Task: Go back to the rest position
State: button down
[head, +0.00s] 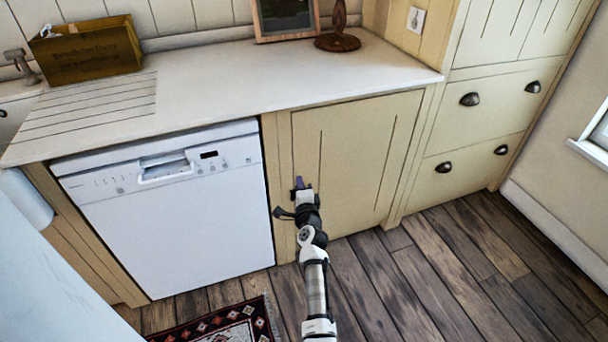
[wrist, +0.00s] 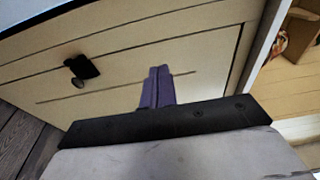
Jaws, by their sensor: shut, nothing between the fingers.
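My gripper (head: 299,184) is in front of the left part of the cream cabinet door (head: 350,165), right of the dishwasher. Its purple fingers (wrist: 157,88) are together and empty in the wrist view. A dark knob (wrist: 82,68) on a cream panel shows to the left of the fingers there, apart from them. The cabinet door looks shut in the head view. My arm reaches up from the bottom of that view, and I cannot tell the exact gap between fingertips and door.
The white dishwasher (head: 175,215) is shut. The pale countertop (head: 240,85) above holds a wooden box (head: 88,50), a picture frame (head: 285,18) and a brown stand (head: 338,41). Drawers (head: 475,145) stand at right. A patterned rug (head: 225,325) lies below; wood floor (head: 440,270) is clear at right.

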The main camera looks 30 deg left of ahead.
jog(key=s+p, duration=0.2)
jog(key=s, duration=0.4)
jog(key=shift+d, duration=0.35)
jog(key=shift+r, duration=0.1)
